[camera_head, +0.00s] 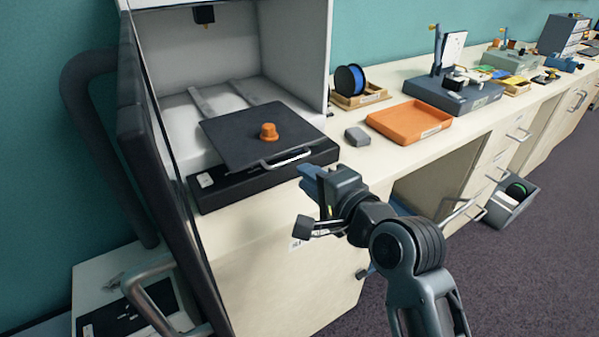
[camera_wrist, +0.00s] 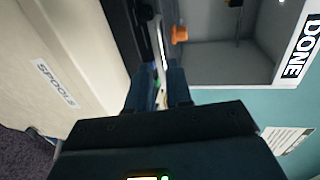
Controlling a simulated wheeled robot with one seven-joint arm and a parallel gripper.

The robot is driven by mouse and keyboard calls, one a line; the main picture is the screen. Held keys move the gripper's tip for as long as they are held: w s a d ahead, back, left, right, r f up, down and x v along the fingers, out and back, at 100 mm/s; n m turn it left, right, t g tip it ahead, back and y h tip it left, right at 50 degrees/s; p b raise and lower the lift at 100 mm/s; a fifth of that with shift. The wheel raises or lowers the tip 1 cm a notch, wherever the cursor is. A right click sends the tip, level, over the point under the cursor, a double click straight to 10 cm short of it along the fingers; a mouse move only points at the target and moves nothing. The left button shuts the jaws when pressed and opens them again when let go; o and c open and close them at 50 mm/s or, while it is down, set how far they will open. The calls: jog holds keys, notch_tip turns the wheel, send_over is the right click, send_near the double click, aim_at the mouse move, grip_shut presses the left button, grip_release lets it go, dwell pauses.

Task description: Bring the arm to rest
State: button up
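My gripper (camera_head: 312,182) is in front of the printer, near the right end of the tray's silver handle (camera_head: 287,160). In the wrist view, the two dark blue fingers of my gripper (camera_wrist: 159,88) stand apart with a gap between them. The handle (camera_wrist: 159,45) shows beyond the fingertips, in line with the gap, and nothing appears held. My arm reaches up from the lower right with its elbow bent.
The open printer (camera_head: 265,40) has a dark plate (camera_head: 235,135) bearing an orange knobbed part (camera_head: 268,131). Its dark door (camera_head: 150,150) stands open at left. A grey block (camera_head: 357,136), orange tray (camera_head: 410,121) and blue spool (camera_head: 350,79) sit on the counter.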

jog(key=shift+s+d+r, duration=0.1)
jog(key=shift+s+d, duration=0.15)
jog(key=shift+s, duration=0.15)
jog(key=s+d+f+n+h, duration=0.1)
jog(key=s+d+f+h, duration=0.1)
jog(key=s+d+f, duration=0.4)
jog(key=s+d+f+n+t+h, duration=0.15)
jog(key=s+d, duration=0.25)
jog(key=s, duration=0.4)
jog(key=s+d+f+n+h, duration=0.1)
jog(key=s+d+f+h, duration=0.1)
jog(key=s+d+f, duration=0.4)
jog(key=s+d+r+n+h, duration=0.1)
jog(key=s+r+n, duration=0.3)
jog(key=s, duration=0.8)
jog(key=s+d+r+n+h, duration=0.2)
jog(key=s+r, duration=0.3)
jog(key=s, duration=0.6)
jog(key=shift+s+d+n, duration=0.35)
jog(key=shift+d+n, duration=0.4)
jog(key=shift+n, duration=0.1)
